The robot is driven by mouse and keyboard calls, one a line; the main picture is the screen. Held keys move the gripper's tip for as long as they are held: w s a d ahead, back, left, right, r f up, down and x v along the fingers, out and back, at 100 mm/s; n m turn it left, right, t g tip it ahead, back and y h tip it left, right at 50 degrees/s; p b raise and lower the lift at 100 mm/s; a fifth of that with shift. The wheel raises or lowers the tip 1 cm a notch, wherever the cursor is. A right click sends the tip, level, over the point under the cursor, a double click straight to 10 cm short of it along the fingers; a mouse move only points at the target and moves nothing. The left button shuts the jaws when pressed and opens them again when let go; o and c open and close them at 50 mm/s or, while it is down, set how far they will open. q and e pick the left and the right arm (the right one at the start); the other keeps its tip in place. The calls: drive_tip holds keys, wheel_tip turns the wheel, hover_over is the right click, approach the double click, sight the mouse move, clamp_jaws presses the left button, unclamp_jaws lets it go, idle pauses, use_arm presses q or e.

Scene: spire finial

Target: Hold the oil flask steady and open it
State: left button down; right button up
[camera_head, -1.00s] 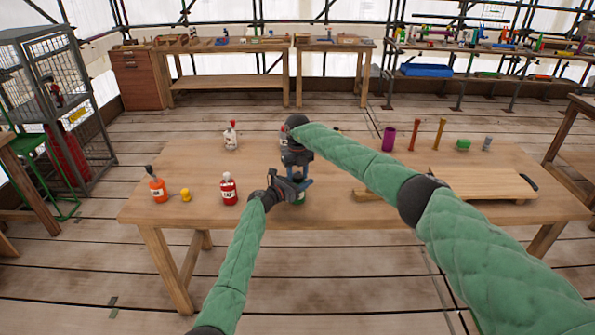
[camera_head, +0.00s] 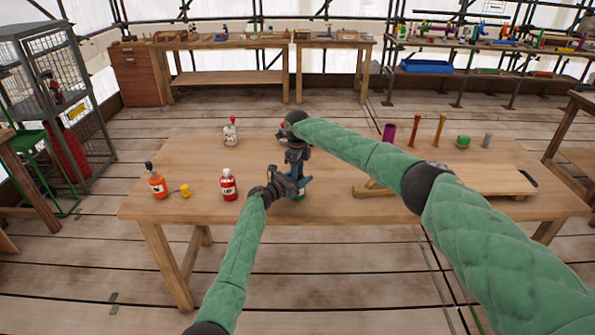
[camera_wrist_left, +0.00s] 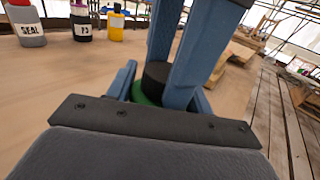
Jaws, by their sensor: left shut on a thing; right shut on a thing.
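A green flask with a black cap stands on the table, mostly hidden by my grippers. Its green body (camera_head: 300,197) shows low in the head view, and its green shoulder (camera_wrist_left: 143,97) and black cap (camera_wrist_left: 155,78) show in the left wrist view. My left gripper (camera_head: 293,187) is shut on the flask body from the near left side. My right gripper (camera_head: 299,178) comes down from above and is shut on the cap; its blue fingers (camera_wrist_left: 180,65) flank the cap in the left wrist view. The flask's label is hidden, and I cannot tell whether the cap is loose.
A red bottle (camera_head: 228,185), an orange bottle (camera_head: 158,186) and a white bottle with a red top (camera_head: 230,134) stand to the left. A yellow piece (camera_head: 184,191) lies by the orange one. A wooden board (camera_head: 480,180) and several small items occupy the right.

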drive_tip(key=shift+n, duration=0.8)
drive_tip(key=o, duration=1.1)
drive_tip(key=shift+r, duration=0.15)
